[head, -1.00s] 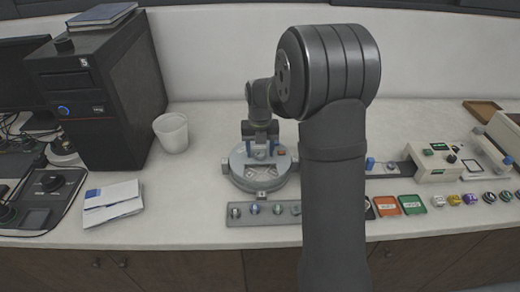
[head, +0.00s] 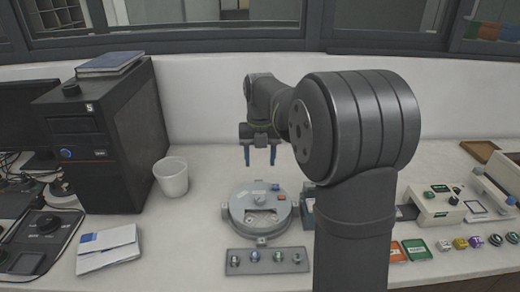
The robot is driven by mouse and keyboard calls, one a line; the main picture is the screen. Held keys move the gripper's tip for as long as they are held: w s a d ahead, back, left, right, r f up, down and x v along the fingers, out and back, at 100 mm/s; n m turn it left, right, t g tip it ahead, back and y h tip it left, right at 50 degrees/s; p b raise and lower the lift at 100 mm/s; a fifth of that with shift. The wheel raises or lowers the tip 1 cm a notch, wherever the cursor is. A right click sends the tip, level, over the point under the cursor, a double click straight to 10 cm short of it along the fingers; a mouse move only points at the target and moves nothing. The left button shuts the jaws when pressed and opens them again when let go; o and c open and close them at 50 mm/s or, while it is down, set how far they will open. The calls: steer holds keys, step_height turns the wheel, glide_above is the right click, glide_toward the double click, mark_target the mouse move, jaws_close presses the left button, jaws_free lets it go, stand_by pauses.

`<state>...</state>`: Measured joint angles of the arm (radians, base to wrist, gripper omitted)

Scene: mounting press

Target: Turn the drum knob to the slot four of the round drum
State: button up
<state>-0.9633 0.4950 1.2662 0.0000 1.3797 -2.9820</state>
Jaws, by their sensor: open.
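The round drum (head: 240,212) is a grey disc on the worktop, left of my arm. Its top shows a lighter, patterned area (head: 262,217) and a small blue piece (head: 275,187) at the far right edge. A small raised part near its centre may be the drum knob; it is too small to tell. The slot numbers cannot be read. My gripper (head: 260,156) hangs above and behind the drum with its two blue fingers apart, empty and touching nothing.
A grey strip with several small knobs (head: 268,266) lies in front of the drum. A white cup (head: 172,176), a white booklet (head: 107,248) and a black computer tower (head: 100,140) stand left.

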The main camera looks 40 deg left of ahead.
steer(key=shift+r, duration=1.45)
